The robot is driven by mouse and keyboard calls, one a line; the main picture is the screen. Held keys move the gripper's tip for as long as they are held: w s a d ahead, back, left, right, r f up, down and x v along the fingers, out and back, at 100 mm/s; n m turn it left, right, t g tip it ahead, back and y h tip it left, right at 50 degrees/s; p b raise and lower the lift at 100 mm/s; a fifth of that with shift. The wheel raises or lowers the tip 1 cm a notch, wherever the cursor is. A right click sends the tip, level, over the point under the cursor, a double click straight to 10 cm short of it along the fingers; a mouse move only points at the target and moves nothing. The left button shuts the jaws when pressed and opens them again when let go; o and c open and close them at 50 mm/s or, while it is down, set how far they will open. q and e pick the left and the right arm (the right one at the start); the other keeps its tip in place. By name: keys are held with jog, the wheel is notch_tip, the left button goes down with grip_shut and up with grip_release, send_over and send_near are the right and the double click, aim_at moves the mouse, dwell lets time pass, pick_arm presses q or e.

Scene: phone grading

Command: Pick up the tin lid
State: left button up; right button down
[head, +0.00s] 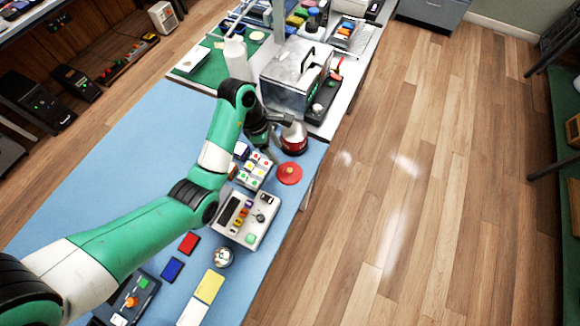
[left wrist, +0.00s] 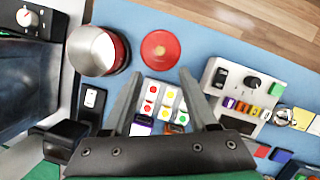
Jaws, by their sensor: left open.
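The tin lid (head: 289,173) is a red disc with a small paler knob, lying flat on the blue mat. It also shows in the left wrist view (left wrist: 160,51), beyond my fingertips. The open tin (head: 293,139), red outside with a bare metal inside, stands beside it; in the left wrist view the tin (left wrist: 97,50) is to the lid's left. My left gripper (left wrist: 162,100) is open and empty, its fingers spread above a tray of coloured dots. In the head view the left gripper (head: 272,130) is near the tin, partly hidden by its own arm. My right gripper is not seen.
The dotted tray (head: 253,170) and a white control panel (head: 245,217) sit close to the lid. A metal box machine (head: 296,76) stands behind the tin. A silver ball-like object (head: 223,257) and coloured cards lie nearer. The mat's right edge is close to the lid.

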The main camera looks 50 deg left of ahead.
pick_arm(q)
jog(key=b, duration=0.5)
send_over(289, 170)
jog(key=s+a, duration=0.2)
jog(key=x, duration=0.3)
jog(key=a+x, duration=0.1)
jog(key=x, duration=0.1)
jog(key=shift+s+d+f, duration=0.1)
jog(key=shift+s+f, duration=0.2)
jog(key=shift+s, duration=0.05)
jog(key=shift+w+d+f, duration=0.15)
jog(key=shift+w+f, duration=0.05)
jog(key=shift+f, duration=0.25)
jog(key=b+x, duration=0.3)
jog(key=x, duration=0.2)
jog(key=shift+d, duration=0.1)
grip_shut()
